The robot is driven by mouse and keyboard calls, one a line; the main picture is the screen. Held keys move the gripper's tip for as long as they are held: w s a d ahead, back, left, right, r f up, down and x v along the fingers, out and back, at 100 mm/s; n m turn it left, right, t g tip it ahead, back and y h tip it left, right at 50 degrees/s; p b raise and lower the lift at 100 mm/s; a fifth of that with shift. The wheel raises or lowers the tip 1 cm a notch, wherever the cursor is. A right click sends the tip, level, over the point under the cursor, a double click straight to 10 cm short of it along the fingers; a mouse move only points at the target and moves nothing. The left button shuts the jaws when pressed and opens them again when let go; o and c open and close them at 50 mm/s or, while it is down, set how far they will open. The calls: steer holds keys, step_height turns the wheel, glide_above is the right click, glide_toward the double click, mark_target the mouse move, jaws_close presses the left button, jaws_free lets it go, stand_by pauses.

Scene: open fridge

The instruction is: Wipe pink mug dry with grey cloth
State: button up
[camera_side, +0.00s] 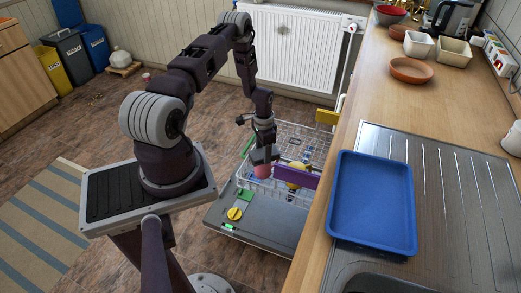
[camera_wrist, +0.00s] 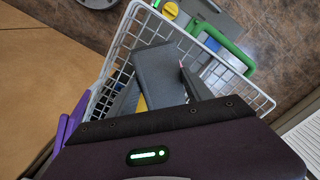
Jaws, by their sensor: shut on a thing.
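The pink mug (camera_side: 263,171) shows in the side view just below the fingers of my gripper (camera_side: 264,156), over the front part of a white wire rack. My gripper is shut on the mug, which is partly covered by the fingers. In the wrist view only a small pink sliver of the mug (camera_wrist: 182,65) shows by the grey fingertips of my gripper (camera_wrist: 184,72). The rest of the mug is hidden there. I cannot make out a grey cloth in either view.
The wire rack (camera_side: 309,133) stands above an open grey door (camera_side: 265,235) carrying a yellow round thing (camera_side: 235,213). A purple board (camera_side: 297,177) stands close right of the mug. The counter holds a blue tray (camera_side: 372,202) and bowls (camera_side: 410,70).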

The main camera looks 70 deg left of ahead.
steer(key=shift+w+d, duration=0.25)
steer(key=shift+d, duration=0.15)
steer(key=shift+s+a, duration=0.4)
steer(key=shift+a, duration=0.25)
steer(key=shift+s+a, duration=0.35)
steer(key=shift+a, duration=0.25)
steer(key=shift+w+d+r, duration=0.1)
steer(key=shift+w+d, duration=0.3)
steer(key=shift+d, duration=0.25)
steer(key=shift+w+d, duration=0.4)
steer(key=shift+d, duration=0.25)
steer(key=shift+r, duration=3.95)
